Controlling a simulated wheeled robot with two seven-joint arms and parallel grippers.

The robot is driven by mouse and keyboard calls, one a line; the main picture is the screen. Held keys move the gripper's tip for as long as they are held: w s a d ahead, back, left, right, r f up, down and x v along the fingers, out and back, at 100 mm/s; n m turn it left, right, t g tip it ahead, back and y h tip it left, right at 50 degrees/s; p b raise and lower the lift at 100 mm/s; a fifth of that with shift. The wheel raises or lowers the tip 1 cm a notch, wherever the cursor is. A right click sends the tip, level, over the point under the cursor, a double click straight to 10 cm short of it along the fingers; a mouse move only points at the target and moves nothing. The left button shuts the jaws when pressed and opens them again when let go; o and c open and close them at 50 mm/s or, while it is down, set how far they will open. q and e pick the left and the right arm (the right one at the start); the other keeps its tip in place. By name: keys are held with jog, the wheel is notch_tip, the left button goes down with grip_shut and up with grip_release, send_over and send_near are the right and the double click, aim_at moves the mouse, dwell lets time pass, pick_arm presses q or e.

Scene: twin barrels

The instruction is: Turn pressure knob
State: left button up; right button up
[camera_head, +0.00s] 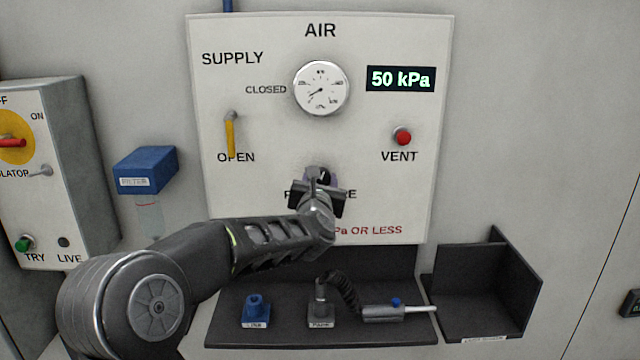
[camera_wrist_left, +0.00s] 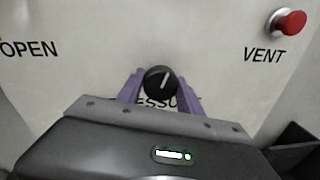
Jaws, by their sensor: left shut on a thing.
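The black pressure knob (camera_wrist_left: 160,82) with a white pointer line sits on the white AIR panel (camera_head: 270,45). Its pointer leans a little right of straight up in the left wrist view. My left gripper (camera_wrist_left: 160,84) has its purple fingers on both sides of the knob and is shut on it. In the head view my left gripper (camera_head: 318,180) and wrist hide most of the knob and its label. The display (camera_head: 400,79) reads 50 kPa, and a round gauge (camera_head: 320,88) is left of it. My right gripper is not in view.
A yellow supply lever (camera_head: 230,135) points down to OPEN. A red VENT button (camera_head: 402,137) is at the right. Below are a dark shelf (camera_head: 240,300) with a blue fitting (camera_head: 256,308) and a hose tool (camera_head: 385,312), and a black bin (camera_head: 485,290).

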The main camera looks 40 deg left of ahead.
pick_arm(q)
jog(key=m, duration=0.2)
jog(key=shift+d+m+b, duration=0.15)
jog(key=shift+m+b, duration=0.15)
jog(key=shift+b, duration=0.05)
jog(key=m, duration=0.2)
jog(key=shift+m, duration=0.3)
jog(key=m+p, duration=0.1)
jog(key=m, duration=0.3)
jog(key=shift+g, duration=0.4)
jog(key=shift+f+m+p, duration=0.1)
jog(key=shift+m+p, duration=0.45)
jog(key=shift+m, duration=0.65)
jog(key=o, duration=1.1)
jog(key=shift+c, duration=0.2)
jog(key=shift+o, duration=1.4)
